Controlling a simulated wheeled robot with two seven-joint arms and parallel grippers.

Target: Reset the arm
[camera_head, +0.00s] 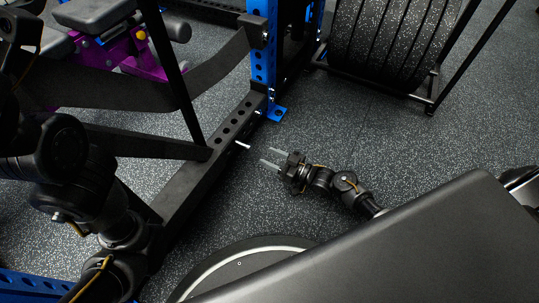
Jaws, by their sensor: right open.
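My right gripper (271,160) is a small black unit with two pale grey fingers. It shows in the middle of the head view, low over the speckled floor, with its fingers pointing left towards the black rack beam. The fingers are apart and nothing is between them. My right arm (345,187) reaches it from the lower right, partly hidden behind a large dark grey panel. My left arm (75,170) is folded along the left edge of the view, in front of the rack. I cannot make out the left gripper's fingers.
A black rack beam (215,150) with holes runs diagonally just left of my right gripper. A blue upright (262,50) stands at the top middle. Several weight plates (390,40) sit on a stand at the top right. A purple-framed bench (140,52) is at upper left. Floor (350,125) is clear between.

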